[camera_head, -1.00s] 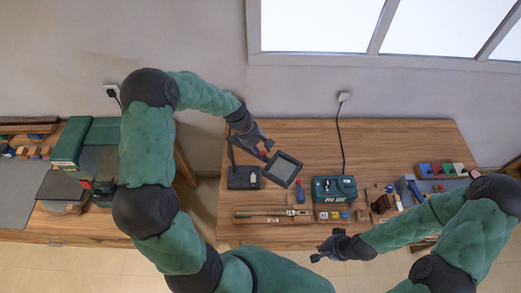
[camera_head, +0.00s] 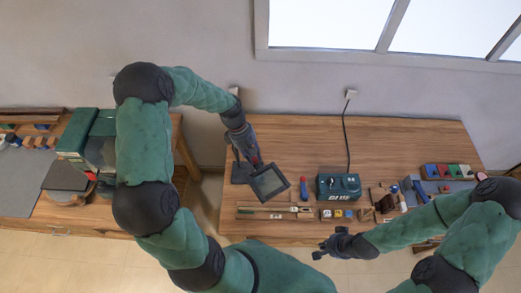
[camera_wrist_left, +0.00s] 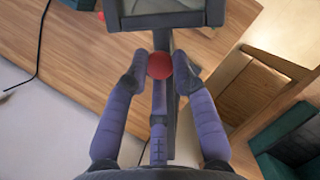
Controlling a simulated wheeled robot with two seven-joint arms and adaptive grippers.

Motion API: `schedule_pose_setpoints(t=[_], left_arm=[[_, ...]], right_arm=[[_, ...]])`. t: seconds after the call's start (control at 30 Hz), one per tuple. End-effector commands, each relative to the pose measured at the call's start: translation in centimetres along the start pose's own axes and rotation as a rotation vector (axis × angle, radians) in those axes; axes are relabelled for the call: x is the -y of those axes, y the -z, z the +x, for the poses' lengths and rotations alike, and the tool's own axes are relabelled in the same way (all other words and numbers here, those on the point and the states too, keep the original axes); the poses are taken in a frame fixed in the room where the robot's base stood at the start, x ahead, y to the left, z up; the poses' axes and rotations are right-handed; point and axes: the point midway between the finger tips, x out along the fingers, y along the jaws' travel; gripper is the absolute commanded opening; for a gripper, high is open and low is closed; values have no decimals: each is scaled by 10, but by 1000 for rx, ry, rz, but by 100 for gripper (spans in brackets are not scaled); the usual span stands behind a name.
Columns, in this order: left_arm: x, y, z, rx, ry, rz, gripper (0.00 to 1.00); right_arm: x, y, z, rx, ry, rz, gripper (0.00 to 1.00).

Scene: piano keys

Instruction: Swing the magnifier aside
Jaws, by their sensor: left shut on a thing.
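The magnifier is a dark square frame with a grey pane (camera_head: 269,183), on an arm over the left part of the workbench. In the left wrist view its frame (camera_wrist_left: 165,20) is at the top, with a red ball knob (camera_wrist_left: 159,65) below it. My left gripper (camera_head: 256,163) is shut on this knob, and its fingers (camera_wrist_left: 159,70) close on it from both sides. The gripper partly covers the magnifier's dark base (camera_head: 240,176). My right gripper (camera_head: 322,248) is empty at the table's front edge, with its fingers apart.
A green device (camera_head: 338,186) with a cord stands right of the magnifier. A red and blue tool (camera_head: 304,188) lies between them. Rulers, small blocks and a tray of coloured blocks (camera_head: 446,171) lie nearby. The back middle of the workbench (camera_head: 300,140) is clear.

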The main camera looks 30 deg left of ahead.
Motion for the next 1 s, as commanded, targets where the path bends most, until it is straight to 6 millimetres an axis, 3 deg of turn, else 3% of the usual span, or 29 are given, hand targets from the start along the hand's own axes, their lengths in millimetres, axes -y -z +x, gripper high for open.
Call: schedule_pose_setpoints(t=[0.2,0.5,1.0], left_arm=[[28,15,-6,2,78,184,0],[55,37,-15,1,166,397,0],[70,55,-23,3,228,545,0]], right_arm=[[-1,0,3,0,0,0,0],[-3,0,8,0,0,0,0],[-4,0,11,0,0,0,0]])
